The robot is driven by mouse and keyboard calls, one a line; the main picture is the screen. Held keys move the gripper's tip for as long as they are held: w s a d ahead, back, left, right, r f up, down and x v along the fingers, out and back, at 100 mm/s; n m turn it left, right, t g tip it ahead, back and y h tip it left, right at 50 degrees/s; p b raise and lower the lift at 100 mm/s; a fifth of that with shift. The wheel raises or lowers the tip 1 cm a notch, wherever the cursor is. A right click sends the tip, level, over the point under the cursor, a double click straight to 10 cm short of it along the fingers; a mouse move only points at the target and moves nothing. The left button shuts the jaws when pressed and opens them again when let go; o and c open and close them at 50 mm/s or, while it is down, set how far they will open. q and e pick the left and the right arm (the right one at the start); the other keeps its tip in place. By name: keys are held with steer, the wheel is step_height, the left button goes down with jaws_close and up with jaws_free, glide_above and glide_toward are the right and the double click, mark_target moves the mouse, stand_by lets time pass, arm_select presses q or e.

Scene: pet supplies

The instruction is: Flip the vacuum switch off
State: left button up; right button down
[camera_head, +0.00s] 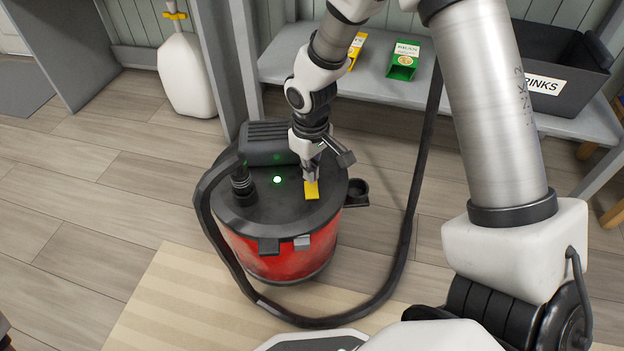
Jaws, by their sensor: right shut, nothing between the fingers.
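The vacuum (278,252) is a red drum with a black lid, standing on the floor in the middle of the head view. A yellow switch (311,190) sits on the right part of the lid. A small light (277,180) on the lid glows green. My right gripper (311,178) points down at the switch, with its fingertips at or just above its far edge; I cannot tell whether they touch. It is shut with nothing between its fingers. My left gripper is not in view.
A black hose (375,301) loops around the front and right of the vacuum. A shelf (378,90) behind holds small green (403,62) and yellow boxes and a dark bin (560,75). A white jug (186,75) stands at the back left. A striped mat (170,300) lies in front.

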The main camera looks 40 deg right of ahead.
mark_target(311, 185)
steer(key=shift+f+b, duration=0.5)
steer(key=shift+f, duration=0.8)
stand_by(0.4)
step_height(311, 185, up, 7)
steer(key=p, duration=0.8)
steer(key=shift+r, duration=0.15)
